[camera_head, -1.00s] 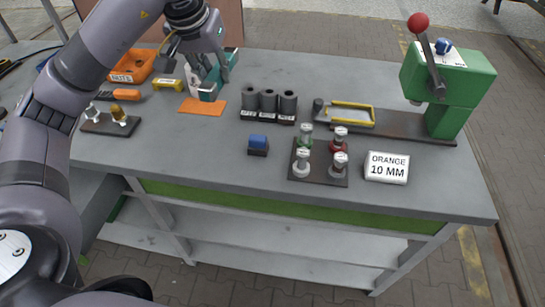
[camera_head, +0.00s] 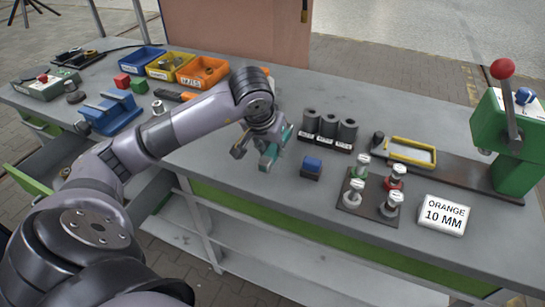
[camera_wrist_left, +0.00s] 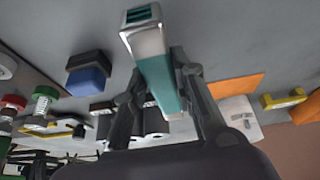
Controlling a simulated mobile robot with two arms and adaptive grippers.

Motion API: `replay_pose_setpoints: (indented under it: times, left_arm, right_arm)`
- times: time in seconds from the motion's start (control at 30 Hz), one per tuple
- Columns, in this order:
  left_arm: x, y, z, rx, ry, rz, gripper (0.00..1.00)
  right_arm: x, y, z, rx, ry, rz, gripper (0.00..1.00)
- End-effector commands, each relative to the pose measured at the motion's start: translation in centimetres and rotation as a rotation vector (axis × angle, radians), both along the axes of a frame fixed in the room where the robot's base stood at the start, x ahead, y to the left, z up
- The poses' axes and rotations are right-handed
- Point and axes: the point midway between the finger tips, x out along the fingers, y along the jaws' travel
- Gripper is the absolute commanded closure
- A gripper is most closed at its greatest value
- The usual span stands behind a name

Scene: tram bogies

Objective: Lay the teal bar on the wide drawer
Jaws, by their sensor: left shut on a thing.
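The teal bar (camera_head: 268,158) has a pale metallic end. My left gripper (camera_head: 257,152) is shut on it and holds it above the workbench (camera_head: 230,178), left of the blue block. In the left wrist view the teal bar (camera_wrist_left: 162,82) runs between the two fingers, its metallic end toward the camera. An open drawer with a green front (camera_head: 27,181) sticks out under the bench at the far left; my arm is left of the bar and near it. I cannot tell whether it is the wide drawer. My right gripper is out of view.
A blue block (camera_head: 312,166), three dark cylinders (camera_head: 328,130) and a plate of knobs (camera_head: 354,207) stand right of the gripper. A green press (camera_head: 515,150) is at the right. A blue vise (camera_head: 110,112) and several bins (camera_head: 202,72) stand at the left.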

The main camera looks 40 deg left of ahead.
Motion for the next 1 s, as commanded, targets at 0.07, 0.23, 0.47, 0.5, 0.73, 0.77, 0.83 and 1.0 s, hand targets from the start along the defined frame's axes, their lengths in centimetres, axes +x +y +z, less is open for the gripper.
replay_pose_setpoints:
  times: [0.07, 0.23, 0.47, 0.5, 0.73, 0.77, 0.83, 1.0]
  left_arm:
    - [-0.1, 0.0, -0.8, 0.000, 0.002, 0.000, 1.00]
    - [-0.1, 0.0, -3.2, -0.001, 0.003, 0.001, 1.00]
    - [0.0, 0.0, -3.8, 0.000, -0.002, 0.000, 1.00]
    - [0.0, 0.0, -3.8, 0.000, -0.002, 0.000, 1.00]
    - [0.0, 0.0, -4.3, 0.000, -0.002, 0.000, 1.00]
    - [0.0, 0.0, -4.4, 0.000, -0.002, 0.000, 1.00]
    - [0.0, 0.0, -4.5, 0.000, 0.000, 0.000, 0.74]
    - [-0.1, 0.0, -4.5, 0.000, 0.004, 0.000, 0.63]
  right_arm:
    - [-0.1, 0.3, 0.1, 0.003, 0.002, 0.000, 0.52]
    - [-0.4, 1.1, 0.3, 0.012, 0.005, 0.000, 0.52]
    - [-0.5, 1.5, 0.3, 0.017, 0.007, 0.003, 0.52]
    - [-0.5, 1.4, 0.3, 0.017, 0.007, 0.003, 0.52]
    - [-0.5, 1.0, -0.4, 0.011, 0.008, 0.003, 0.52]
    - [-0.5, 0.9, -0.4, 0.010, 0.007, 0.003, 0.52]
    - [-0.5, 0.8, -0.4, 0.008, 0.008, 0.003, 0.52]
    - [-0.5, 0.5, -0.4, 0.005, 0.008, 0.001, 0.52]
